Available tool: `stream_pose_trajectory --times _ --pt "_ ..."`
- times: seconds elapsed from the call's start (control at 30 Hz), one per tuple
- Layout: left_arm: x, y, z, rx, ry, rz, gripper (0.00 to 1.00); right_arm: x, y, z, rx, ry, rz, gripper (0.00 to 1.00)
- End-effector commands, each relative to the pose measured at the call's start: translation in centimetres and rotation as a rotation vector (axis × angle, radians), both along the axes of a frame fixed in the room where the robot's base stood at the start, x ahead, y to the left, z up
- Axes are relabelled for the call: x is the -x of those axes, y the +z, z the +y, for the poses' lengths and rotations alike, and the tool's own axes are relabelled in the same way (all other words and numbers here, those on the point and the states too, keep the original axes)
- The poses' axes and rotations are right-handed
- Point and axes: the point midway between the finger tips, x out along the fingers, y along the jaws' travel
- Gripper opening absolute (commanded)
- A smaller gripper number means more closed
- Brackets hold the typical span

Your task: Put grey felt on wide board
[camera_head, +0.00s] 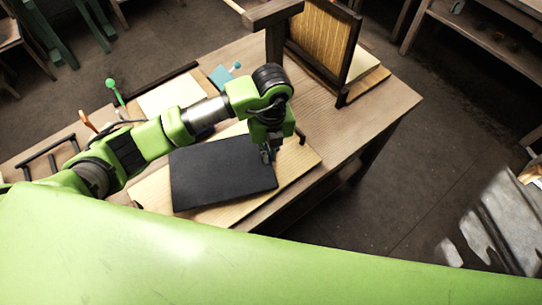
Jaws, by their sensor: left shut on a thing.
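The grey felt (220,175) is a flat, dark, nearly black rectangle in the middle of the head view. It lies over a wide pale wooden board (301,160), whose right end and left corner show around it. I cannot tell whether the felt rests fully on the board or is a little above it. My left gripper (268,156) points down at the felt's right end and is shut on it; the fingertips are small and partly hidden. My right gripper is not in view.
A dark upright frame with a tan ribbed panel (322,45) stands at the table's back right. A pale sheet (170,95), a teal item (221,76) and a green-handled tool (112,88) lie behind my left arm. The table's right part (375,115) is clear.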

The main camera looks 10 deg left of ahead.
Motion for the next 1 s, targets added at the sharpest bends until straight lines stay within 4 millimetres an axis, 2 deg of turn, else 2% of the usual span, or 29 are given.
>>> stream_pose_trajectory --times 0.17,0.27,0.4,0.77,0.83,0.87,1.0 --pt "-0.6 -0.9 -0.5 -0.002 0.001 0.002 0.00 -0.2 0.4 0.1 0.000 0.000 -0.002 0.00" --pt "-0.4 -2.3 -0.4 -0.004 0.001 0.006 0.00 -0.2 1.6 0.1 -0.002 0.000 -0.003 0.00" --pt "-0.5 -3.7 -0.4 -0.001 0.000 0.002 0.00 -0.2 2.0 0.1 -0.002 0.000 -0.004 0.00" --pt "-0.6 -4.4 -0.4 -0.001 -0.001 0.000 0.00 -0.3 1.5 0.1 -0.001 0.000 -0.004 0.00" --pt "-0.6 -4.3 -0.4 -0.001 0.000 0.000 0.18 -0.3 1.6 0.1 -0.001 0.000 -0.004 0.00" --pt "-0.6 -4.3 -0.4 -0.001 0.000 0.000 0.22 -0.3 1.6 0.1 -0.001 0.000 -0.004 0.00" --pt "-0.6 -4.3 -0.4 -0.001 0.000 0.000 0.22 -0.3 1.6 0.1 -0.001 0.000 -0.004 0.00"
